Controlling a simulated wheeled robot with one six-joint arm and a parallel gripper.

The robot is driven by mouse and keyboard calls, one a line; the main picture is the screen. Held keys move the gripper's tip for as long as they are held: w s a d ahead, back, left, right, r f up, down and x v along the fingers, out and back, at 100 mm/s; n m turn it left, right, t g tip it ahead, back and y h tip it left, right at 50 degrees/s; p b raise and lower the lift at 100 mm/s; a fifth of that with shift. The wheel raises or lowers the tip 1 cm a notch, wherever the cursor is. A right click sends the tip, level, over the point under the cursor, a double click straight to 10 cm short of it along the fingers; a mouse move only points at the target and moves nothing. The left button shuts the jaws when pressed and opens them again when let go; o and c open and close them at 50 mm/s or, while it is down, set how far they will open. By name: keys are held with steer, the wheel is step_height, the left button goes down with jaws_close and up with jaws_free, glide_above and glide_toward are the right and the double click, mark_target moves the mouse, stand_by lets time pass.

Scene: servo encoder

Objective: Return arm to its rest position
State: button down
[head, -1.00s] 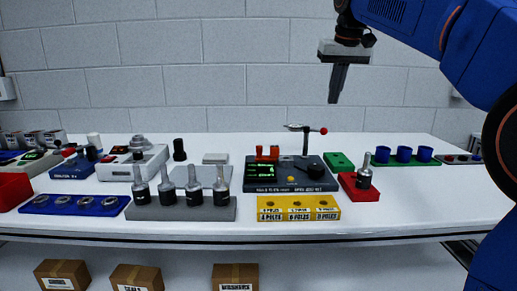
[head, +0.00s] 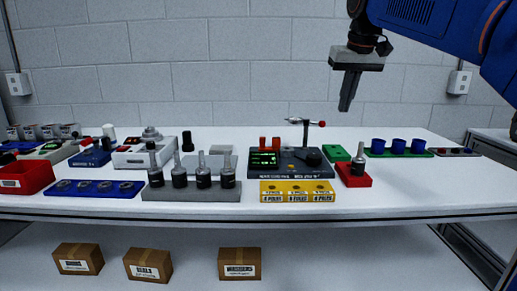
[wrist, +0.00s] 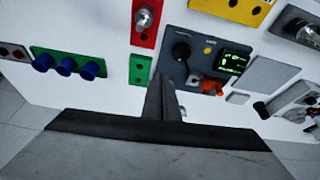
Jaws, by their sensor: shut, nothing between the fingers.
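My gripper (head: 347,92) is in the air above the back right of the white table (head: 390,206), apart from everything on it. Its fingers are shut together with nothing between them. In the wrist view my gripper (wrist: 162,84) points down with its fingertips over the edge of the dark test station (wrist: 200,55). My blue arm (head: 455,35) comes in from the upper right in the head view.
The test station (head: 285,173) has a lit green screen and a lever. A red block (head: 353,181) holds one encoder. A grey rack (head: 190,195) holds several encoders. The yellow block (head: 297,197) is in front. Blue cups (head: 398,146) stand at the right. Cardboard boxes (head: 148,265) sit below.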

steer(key=s+d+f, duration=0.2)
steer(key=s+f, duration=1.4)
steer(key=f, duration=0.1)
steer(key=s+d+f, duration=0.3)
steer(key=s+f, duration=1.3)
steer(key=f, duration=0.2)
steer(key=shift+s+f+m+t, duration=0.3)
steer(key=shift+s+f+m, duration=0.05)
steer(key=shift+m, duration=0.05)
